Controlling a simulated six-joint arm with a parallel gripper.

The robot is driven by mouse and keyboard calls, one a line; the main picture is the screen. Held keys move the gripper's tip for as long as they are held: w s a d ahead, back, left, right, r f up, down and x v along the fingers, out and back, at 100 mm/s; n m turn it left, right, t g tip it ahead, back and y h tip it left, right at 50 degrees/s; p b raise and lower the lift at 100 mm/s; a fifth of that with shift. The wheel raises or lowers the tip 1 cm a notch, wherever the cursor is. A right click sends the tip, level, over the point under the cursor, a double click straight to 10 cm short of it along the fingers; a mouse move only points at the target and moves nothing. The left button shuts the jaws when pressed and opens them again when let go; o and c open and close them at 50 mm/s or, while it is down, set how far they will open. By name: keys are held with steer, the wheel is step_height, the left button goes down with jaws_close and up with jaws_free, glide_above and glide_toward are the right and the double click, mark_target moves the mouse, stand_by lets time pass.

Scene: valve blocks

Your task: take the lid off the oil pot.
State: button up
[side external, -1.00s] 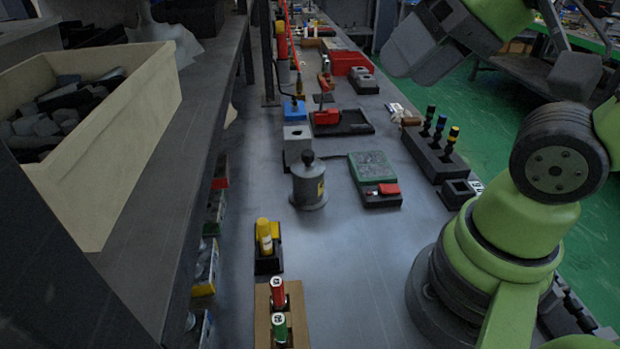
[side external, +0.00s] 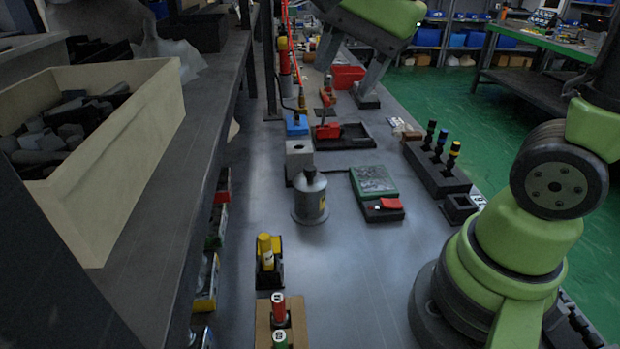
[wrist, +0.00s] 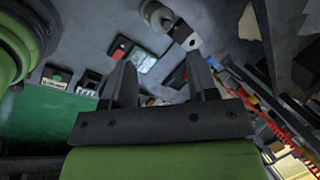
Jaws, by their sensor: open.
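In the wrist view the pot (wrist: 153,12) shows at the top, cut by the frame edge. My gripper (side external: 345,84) is open and empty at the top of the side view, apart from the pot and farther along the bench. In the wrist view its two fingers (wrist: 160,62) are spread with nothing held between them.
A grey block with a hole (side external: 299,150) stands right behind the pot. A dark rack (side external: 437,168) holds several capped tools. A yellow-topped holder (side external: 268,257) is nearer. The bench right of that holder is clear.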

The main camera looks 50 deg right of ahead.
mark_target(310, 167)
steer(key=w+d+f+m+g, duration=0.1)
steer(key=w+f+m, duration=0.2)
steer(key=f+m, duration=0.1)
steer(key=w+d+f+m+g, duration=0.1)
steer(key=w+f+m, duration=0.2)
steer(key=m, duration=0.3)
steer(key=w+d+f+m+g+h, duration=0.1)
steer(key=w+d+f+m+g, duration=0.1)
steer(key=f+m, duration=0.3)
steer(key=shift+w+d, duration=0.1)
steer(key=shift+w, duration=0.75)
step_height(310, 167, down, 4)
steer(key=shift+r, duration=0.2)
steer(key=shift+s+d+f, duration=0.1)
steer(key=shift+f, duration=1.45)
steer(key=shift+d+f, duration=0.1)
steer(key=shift+f, duration=1.4)
jaws_close()
